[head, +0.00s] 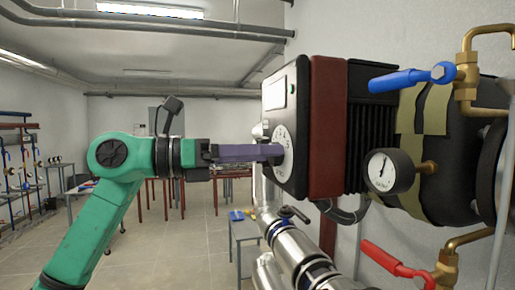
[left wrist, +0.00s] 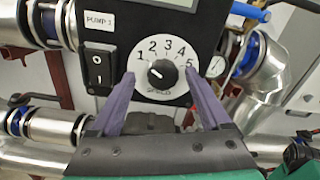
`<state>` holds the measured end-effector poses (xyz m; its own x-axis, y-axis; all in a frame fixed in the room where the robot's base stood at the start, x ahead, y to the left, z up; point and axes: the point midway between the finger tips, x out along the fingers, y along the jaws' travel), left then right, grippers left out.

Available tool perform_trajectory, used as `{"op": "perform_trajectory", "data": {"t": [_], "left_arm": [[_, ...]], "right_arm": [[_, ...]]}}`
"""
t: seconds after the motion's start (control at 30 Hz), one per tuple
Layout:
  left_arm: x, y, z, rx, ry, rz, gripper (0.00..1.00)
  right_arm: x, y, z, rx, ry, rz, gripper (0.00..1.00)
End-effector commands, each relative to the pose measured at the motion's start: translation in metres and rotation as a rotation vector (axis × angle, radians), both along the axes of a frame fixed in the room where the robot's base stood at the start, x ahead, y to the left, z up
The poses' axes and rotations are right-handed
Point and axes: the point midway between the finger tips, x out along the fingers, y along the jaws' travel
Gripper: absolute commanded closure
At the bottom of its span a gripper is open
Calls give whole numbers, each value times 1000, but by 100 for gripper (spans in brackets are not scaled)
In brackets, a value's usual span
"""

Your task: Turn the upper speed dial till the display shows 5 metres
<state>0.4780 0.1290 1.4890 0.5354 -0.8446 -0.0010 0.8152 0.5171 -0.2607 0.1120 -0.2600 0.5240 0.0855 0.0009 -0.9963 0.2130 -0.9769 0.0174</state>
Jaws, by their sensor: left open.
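The speed dial (left wrist: 162,52) is a white round scale with numbers 1 to 5 on a black panel labelled PUMP 1. Its black knob (left wrist: 161,75) sits in the middle, with a small light mark that seems to point up and left, towards 1. My left gripper (head: 281,152) is open, its purple fingers reaching the dial face, one on each side of the knob and apart from it. The dial (head: 283,139) is partly hidden by the fingers in the head view. The display (head: 275,95) is a pale window above it, its reading not legible. My right gripper is out of view.
A black rocker switch (left wrist: 97,67) is left of the dial. Steel pipes (head: 290,250) run below the pump head. A blue lever (head: 405,79), a pressure gauge (head: 388,171) and a red lever (head: 392,258) stand to the right. Open floor lies behind my left arm.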

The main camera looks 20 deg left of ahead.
Motion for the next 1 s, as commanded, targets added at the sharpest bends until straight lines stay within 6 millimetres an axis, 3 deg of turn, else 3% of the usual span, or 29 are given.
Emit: {"op": "perform_trajectory", "data": {"t": [0.1, 0.3, 0.67, 1.0], "left_arm": [[0, 0, 0, 0, 0, -1, 23], [0, 0, 0, 0, 0, -1, 100], [-1, 0, 0, 20, -34, -1, 100], [-1, 0, 0, 131, -211, -1, 100]], "right_arm": [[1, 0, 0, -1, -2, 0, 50], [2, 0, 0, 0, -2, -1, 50], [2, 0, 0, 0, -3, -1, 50], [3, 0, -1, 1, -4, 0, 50]]}}
